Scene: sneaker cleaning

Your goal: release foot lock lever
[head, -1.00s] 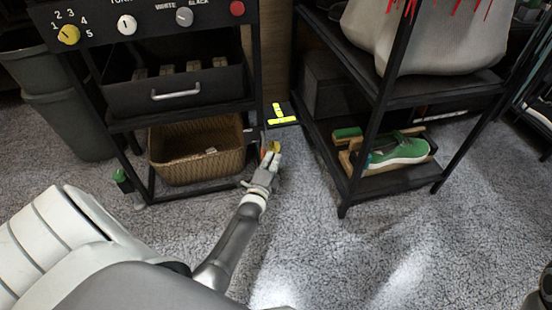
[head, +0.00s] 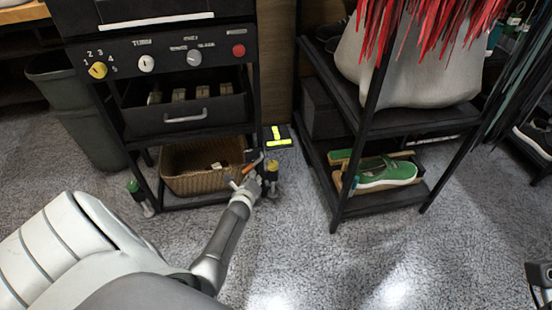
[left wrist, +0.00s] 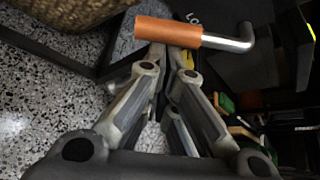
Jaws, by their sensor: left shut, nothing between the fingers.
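An orange-handled lever with a bent metal rod (head: 252,165) sits low at the right front leg of the black cart; it also shows in the left wrist view (left wrist: 168,31). A yellow piece (head: 272,166) is beside it on the same leg. My left gripper (head: 246,183) is shut and empty. In the left wrist view its fingertips (left wrist: 168,58) are just below the orange grip; whether they touch it I cannot tell. Part of a dark lettered label shows behind the rod. Dark parts at the lower right edge (head: 540,280) look like my right gripper, mostly cut off.
The cart holds a wicker basket (head: 203,167) and a black drawer (head: 185,115), with a green piece (head: 134,187) at its left leg. A black rack (head: 398,203) with a green sneaker (head: 386,173) stands to the right. The carpet between and in front is clear.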

